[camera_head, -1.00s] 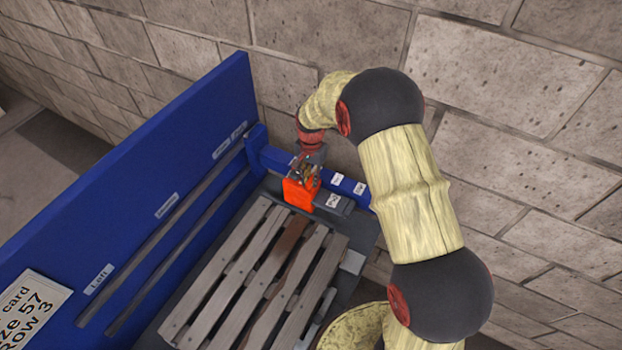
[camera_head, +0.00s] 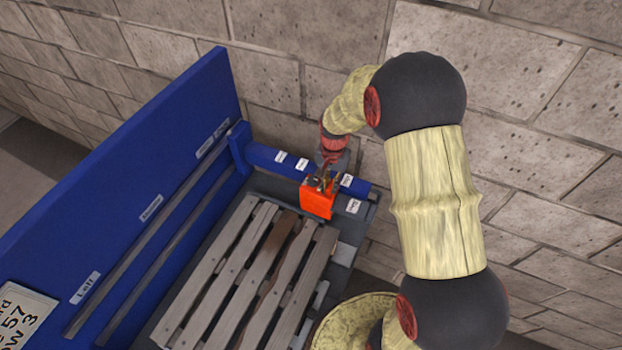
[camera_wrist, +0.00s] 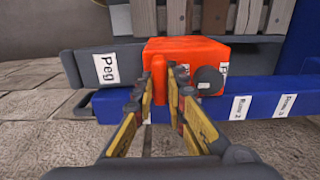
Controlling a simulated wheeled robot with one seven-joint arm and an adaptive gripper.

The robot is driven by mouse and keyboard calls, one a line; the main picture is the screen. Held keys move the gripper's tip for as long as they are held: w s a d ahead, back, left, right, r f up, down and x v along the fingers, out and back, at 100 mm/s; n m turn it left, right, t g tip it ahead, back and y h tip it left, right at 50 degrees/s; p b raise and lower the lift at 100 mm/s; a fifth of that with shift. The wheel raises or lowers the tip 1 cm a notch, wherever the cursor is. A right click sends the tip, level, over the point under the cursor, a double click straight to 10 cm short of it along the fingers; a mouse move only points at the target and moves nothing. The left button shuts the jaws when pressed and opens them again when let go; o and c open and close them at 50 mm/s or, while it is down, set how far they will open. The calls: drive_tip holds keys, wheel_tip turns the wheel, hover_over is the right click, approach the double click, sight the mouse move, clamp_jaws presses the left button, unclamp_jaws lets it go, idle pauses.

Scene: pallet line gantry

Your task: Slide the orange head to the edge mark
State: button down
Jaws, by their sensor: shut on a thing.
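The orange head (camera_head: 317,200) is a block on the blue cross rail (camera_head: 262,158) at the far end of the pallet. In the wrist view the orange head (camera_wrist: 190,55) shows a protruding orange grip (camera_wrist: 159,82) and a dark round knob (camera_wrist: 208,81). My gripper (camera_head: 324,180) reaches down to it from above. In the wrist view my gripper (camera_wrist: 164,85) has its fingers closed around the orange grip. White labels sit along the rail, one (camera_head: 346,180) just right of the head. I cannot read which label is the edge mark.
A slatted wooden pallet (camera_head: 228,262) with one darker board lies in front of the rail. A tall blue panel (camera_head: 120,190) with labels and a card (camera_head: 25,315) stands on the left. A block wall (camera_head: 520,130) rises close behind the rail.

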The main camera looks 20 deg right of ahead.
drive_tip(key=s+d, duration=0.4)
idle(0.3)
drive_tip(key=c, duration=2)
unclamp_jaws()
drive_tip(key=shift+s+d, duration=0.1)
drive_tip(key=shift+s, duration=0.05)
drive_tip(key=shift+o, duration=1)
drive_tip(key=shift+r, duration=0.1)
drive_tip(key=shift+r, duration=0.3)
wheel_tip(320, 180, up, 11)
drive_tip(key=shift+r, duration=0.15)
